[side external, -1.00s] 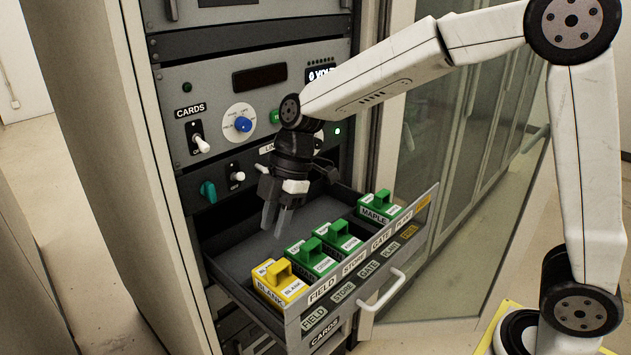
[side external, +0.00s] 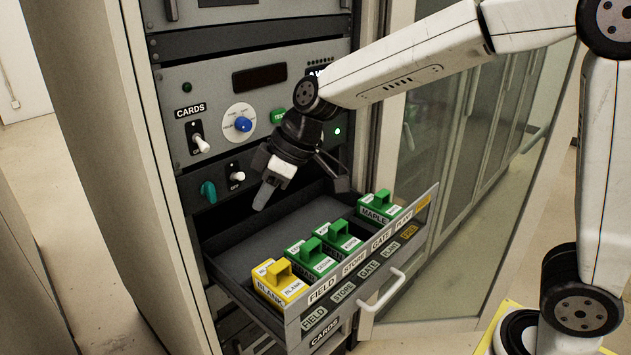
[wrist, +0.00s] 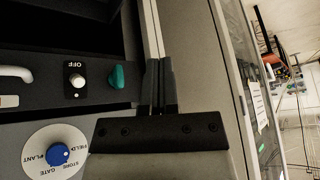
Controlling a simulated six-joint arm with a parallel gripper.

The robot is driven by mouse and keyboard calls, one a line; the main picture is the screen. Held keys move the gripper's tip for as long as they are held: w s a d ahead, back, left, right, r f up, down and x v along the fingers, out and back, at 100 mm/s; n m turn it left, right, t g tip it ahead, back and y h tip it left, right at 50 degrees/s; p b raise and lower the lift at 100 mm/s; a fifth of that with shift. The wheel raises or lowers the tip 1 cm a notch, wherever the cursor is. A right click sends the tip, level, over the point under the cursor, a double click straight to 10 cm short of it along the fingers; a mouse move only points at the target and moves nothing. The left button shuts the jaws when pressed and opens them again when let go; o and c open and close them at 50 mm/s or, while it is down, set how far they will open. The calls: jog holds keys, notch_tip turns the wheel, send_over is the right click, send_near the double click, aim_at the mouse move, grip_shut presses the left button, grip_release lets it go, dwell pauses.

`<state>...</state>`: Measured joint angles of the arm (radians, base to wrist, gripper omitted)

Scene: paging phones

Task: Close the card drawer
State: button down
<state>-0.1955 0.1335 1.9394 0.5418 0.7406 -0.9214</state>
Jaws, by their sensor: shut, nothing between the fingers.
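The card drawer (side external: 235,243) stands pulled out from the rack in the side external view, with a light handle (side external: 384,291) on its labelled front. In it sit a yellow BLANK card block (side external: 279,283), two green blocks (side external: 312,258) beside it, and a green MAPLE block (side external: 378,207) toward the right end. My gripper (side external: 262,197) is shut and empty, tilted, above the rear part of the drawer and near the rack face. In the wrist view the shut fingers (wrist: 160,88) show in front of the panel edge; the drawer's card blocks are not visible there.
The rack panel carries a CARDS switch (side external: 199,140), a blue-centred dial (side external: 242,124), a teal knob (side external: 208,191) and an OFF switch (side external: 237,174) close to my gripper. Glass-fronted cabinets (side external: 470,150) stand to the right. Open floor lies in front of the drawer at left.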

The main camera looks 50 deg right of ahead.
aim_at(244, 225)
jog(key=d+m+t+h, duration=0.3)
jog(key=d+m+t, duration=0.1)
jog(key=m, duration=1)
jog(key=d+m+t+h, duration=0.2)
jog(key=d+m+t, duration=0.2)
jog(key=m, duration=0.9)
jog(key=f, duration=1)
jog(key=shift+w+d+f, duration=0.15)
jog(key=shift+w+f, duration=0.1)
jog(key=shift+w, duration=0.05)
jog(key=shift+w, duration=0.1)
jog(key=shift+r+x, duration=0.15)
jog(key=shift+x, duration=4.8)
jog(key=shift+r+x, duration=0.15)
jog(key=shift+x, duration=4.75)
jog(key=shift+w, duration=0.2)
